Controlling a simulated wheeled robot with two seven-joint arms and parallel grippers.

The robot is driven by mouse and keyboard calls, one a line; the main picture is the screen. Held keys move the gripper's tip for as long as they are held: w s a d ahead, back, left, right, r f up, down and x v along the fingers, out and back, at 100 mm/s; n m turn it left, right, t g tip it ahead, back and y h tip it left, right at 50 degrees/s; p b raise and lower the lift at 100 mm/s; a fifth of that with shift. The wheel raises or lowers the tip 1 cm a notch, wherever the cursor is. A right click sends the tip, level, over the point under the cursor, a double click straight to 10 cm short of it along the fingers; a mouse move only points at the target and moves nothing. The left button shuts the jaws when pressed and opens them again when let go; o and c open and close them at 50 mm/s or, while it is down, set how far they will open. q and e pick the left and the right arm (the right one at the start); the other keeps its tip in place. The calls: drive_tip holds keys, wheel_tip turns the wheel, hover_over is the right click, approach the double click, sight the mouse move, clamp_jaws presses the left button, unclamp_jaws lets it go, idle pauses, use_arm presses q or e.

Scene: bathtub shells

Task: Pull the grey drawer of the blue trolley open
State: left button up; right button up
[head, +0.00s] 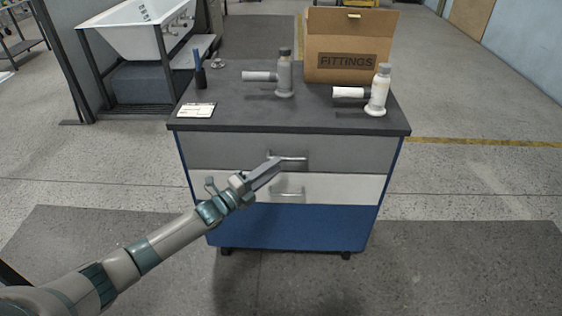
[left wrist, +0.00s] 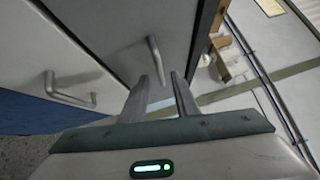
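The blue trolley (head: 290,228) stands ahead with a dark top. Its grey drawer (head: 225,152) is the upper one and sits flush with the front. The drawer's metal bar handle (head: 293,157) also shows in the left wrist view (left wrist: 154,58). My left gripper (head: 276,163) reaches the handle's left part. In the left wrist view its two fingers (left wrist: 160,76) are apart, with the near end of the handle between or just ahead of the tips. I cannot tell whether they touch it. My right gripper is not in view.
Below is a white drawer (head: 345,188) with its own handle (head: 288,193). A bathtub (head: 140,30) stands back left. Floor in front is clear.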

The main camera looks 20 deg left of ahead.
use_arm(q)
drive_tip(key=shift+x, duration=1.9)
clamp_jaws()
